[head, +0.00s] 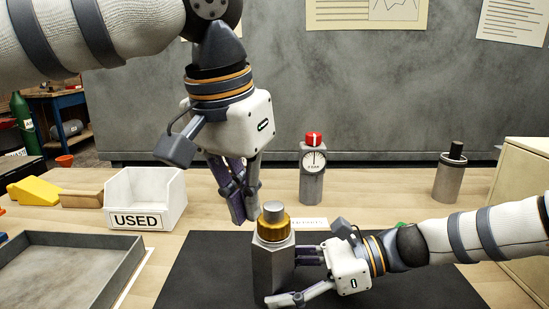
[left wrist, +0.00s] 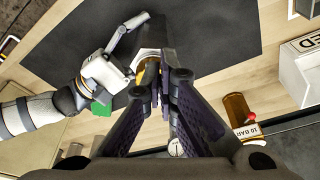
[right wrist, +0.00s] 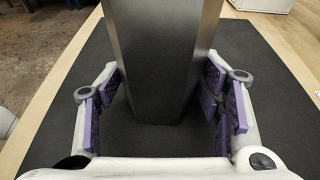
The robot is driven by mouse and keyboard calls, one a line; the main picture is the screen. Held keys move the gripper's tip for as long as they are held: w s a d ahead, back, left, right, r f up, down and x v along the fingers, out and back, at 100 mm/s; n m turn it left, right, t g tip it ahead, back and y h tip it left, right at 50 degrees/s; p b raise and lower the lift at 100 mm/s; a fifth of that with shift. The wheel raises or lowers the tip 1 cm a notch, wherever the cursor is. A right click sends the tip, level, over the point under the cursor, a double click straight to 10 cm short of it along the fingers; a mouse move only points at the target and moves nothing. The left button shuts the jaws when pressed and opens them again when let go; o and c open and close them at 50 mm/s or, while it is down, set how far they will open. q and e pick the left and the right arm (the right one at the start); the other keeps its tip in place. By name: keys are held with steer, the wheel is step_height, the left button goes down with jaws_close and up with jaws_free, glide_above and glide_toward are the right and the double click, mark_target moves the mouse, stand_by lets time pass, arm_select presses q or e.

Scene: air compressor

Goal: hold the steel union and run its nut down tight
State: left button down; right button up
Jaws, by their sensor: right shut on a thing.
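The steel union (head: 272,268) stands upright on the black mat, a hexagonal steel body with a brass-coloured nut (head: 273,229) around its top and a grey stub above. My right gripper (head: 288,276) is shut on the body from the right, low down. In the right wrist view the body (right wrist: 160,60) stands between its purple-padded fingers. My left gripper (head: 245,208) points down just above and left of the nut. Its fingers look slightly apart with nothing between them. In the left wrist view the nut (left wrist: 150,74) shows beside the fingertips, partly hidden.
A pressure gauge (head: 313,162) with a red cap stands behind on the table. A white USED bin (head: 140,219) and a grey tray (head: 75,238) are at left. A dark-capped cylinder (head: 449,180) stands at back right. The black mat (head: 205,270) is clear left of the union.

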arm_select(q)
steer(key=shift+s+d+f, duration=0.1)
steer(key=shift+d+f, duration=0.2)
steer(key=shift+f, duration=0.55)
steer(key=shift+s+d+f, duration=0.1)
steer(key=shift+d+f, duration=0.2)
steer(key=shift+f, duration=0.55)
steer(key=shift+w, duration=0.1)
steer(key=shift+w+a+f, duration=0.15)
steer(key=shift+a, duration=0.1)
stand_by(0.4)
steer(key=shift+a, duration=0.1)
steer(key=w+v, duration=0.1)
steer(key=v, duration=0.5)
steer(key=shift+s+d+r, duration=0.2)
steer(key=shift+d+r, duration=0.05)
steer(key=shift+r, duration=0.05)
